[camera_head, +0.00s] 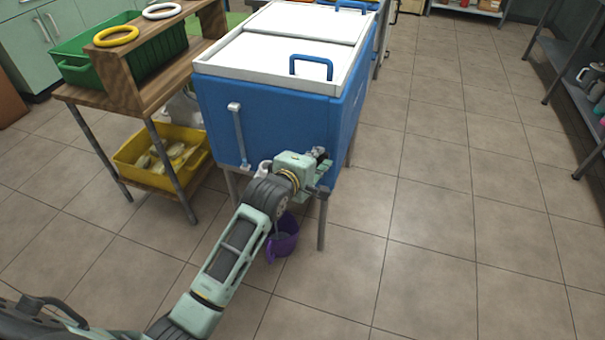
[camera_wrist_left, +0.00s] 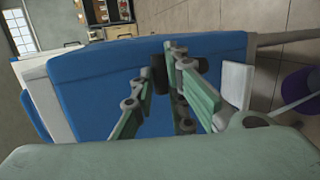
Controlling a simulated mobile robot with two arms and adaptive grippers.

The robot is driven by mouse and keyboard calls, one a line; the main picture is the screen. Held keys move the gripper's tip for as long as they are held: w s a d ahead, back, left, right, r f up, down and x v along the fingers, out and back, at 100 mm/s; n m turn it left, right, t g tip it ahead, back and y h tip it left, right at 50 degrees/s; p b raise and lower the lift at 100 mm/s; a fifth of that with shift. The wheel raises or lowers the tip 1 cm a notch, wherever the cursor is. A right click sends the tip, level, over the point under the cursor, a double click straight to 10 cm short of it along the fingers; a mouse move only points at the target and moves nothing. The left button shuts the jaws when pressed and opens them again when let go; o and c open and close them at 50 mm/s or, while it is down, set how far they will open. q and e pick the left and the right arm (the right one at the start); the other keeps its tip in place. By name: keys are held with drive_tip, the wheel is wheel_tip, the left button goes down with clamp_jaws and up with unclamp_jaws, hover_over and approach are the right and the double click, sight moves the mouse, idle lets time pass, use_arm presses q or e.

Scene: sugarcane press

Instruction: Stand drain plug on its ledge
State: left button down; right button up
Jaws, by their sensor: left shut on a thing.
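My left gripper (camera_head: 318,168) is at the lower right of the blue cooler's front. It is shut on a small dark piece, which I take to be the drain plug (camera_wrist_left: 159,74); it shows between the fingertips (camera_wrist_left: 168,72) in the left wrist view. In the head view the plug is mostly hidden by the gripper. A pale grey block (camera_wrist_left: 236,84), perhaps the ledge, shows beside the fingers on the cooler's lower side. I cannot tell whether the plug touches it. My right gripper is not in view.
The blue cooler (camera_head: 222,128) has a white lid (camera_head: 262,62) and stands on metal legs. A purple bucket (camera_head: 284,240) is on the floor below my gripper. A wooden table (camera_head: 172,84) with a green crate (camera_head: 70,65) and a yellow bin (camera_head: 140,180) stand left.

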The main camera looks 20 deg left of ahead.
use_arm(q)
drive_tip(key=a+f+b, duration=0.1)
drive_tip(key=f, duration=0.1)
drive_tip(key=w+a+f+b, duration=0.1)
drive_tip(key=a+f, duration=0.1)
drive_tip(key=f, duration=0.1)
drive_tip(key=w+a+f+b, duration=0.1)
drive_tip(key=a+f, duration=0.1)
drive_tip(key=shift+w+a+f, duration=0.2)
drive_tip(key=shift+w+f, duration=0.05)
drive_tip(key=shift+f, duration=0.1)
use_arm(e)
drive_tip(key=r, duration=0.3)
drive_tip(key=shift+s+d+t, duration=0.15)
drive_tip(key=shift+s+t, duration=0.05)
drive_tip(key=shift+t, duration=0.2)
use_arm(q)
drive_tip(key=shift+f, duration=0.1)
drive_tip(key=c, duration=1.7)
unclamp_jaws()
drive_tip(key=shift+c, duration=0.2)
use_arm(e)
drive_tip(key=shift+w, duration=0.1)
